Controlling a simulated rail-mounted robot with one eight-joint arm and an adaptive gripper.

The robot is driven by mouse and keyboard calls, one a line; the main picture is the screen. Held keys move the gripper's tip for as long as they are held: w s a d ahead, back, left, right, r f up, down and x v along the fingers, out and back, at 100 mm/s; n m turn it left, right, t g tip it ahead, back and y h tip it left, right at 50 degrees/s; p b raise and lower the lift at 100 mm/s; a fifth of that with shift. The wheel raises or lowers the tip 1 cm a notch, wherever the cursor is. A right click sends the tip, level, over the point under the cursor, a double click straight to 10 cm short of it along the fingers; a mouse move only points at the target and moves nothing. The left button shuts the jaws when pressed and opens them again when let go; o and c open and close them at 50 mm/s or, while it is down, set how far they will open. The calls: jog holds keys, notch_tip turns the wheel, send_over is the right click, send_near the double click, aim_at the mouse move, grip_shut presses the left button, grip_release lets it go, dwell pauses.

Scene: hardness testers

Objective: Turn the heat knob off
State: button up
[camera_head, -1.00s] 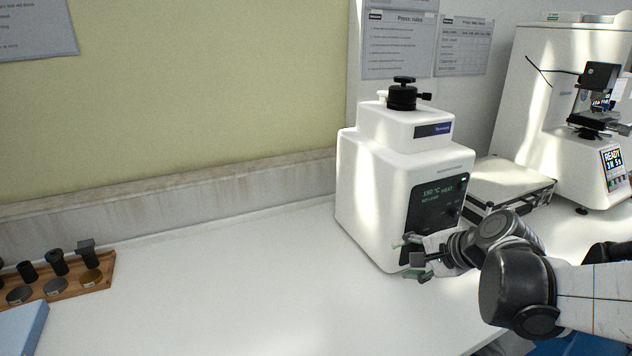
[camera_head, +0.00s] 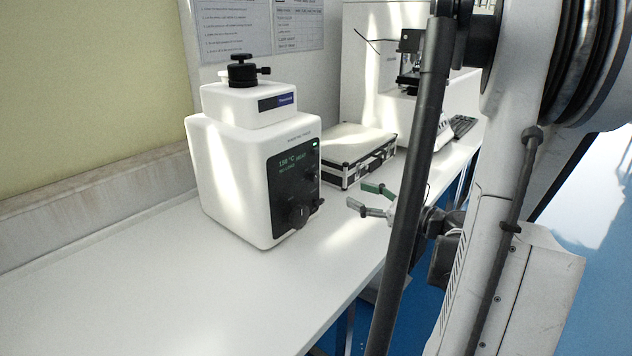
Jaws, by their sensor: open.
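The white machine (camera_head: 235,175) stands on the bench, with a black clamp-like fitting (camera_head: 242,72) on top. Its dark front panel (camera_head: 284,180) has a lit green readout (camera_head: 293,160) that seems to read 150 °C, with smaller text too blurred to read surely. A large dark knob (camera_head: 299,213) sits low on the panel and a smaller knob (camera_head: 311,174) sits above it to the right. I cannot tell from labels which is the heat knob. My gripper (camera_head: 359,196) is open and empty, to the right of the panel and apart from it, its fingers pointing left.
A silver-edged case (camera_head: 358,158) lies behind and right of the machine. Another white tester (camera_head: 385,75) stands farther back, partly hidden by my arm. The bench (camera_head: 130,285) is clear left of and in front of the machine; its front edge runs below my gripper.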

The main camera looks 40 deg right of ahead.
aim_at(317, 178)
jog(key=w, duration=0.4)
jog(key=w+a+b, duration=0.1)
jog(key=w, duration=0.3)
jog(key=w+a, duration=0.1)
jog(key=w, duration=0.4)
jog(key=shift+c, duration=0.5)
grip_shut()
jog(key=shift+n+b, duration=0.35)
jog(key=shift+n, duration=0.05)
jog(key=n+b, duration=0.1)
jog(key=n, duration=0.4)
jog(key=shift+n, duration=0.3)
jog(key=n, duration=0.5)
jog(key=shift+d+b, duration=0.1)
jog(key=shift+b, duration=0.2)
jog(key=shift+n, duration=0.4)
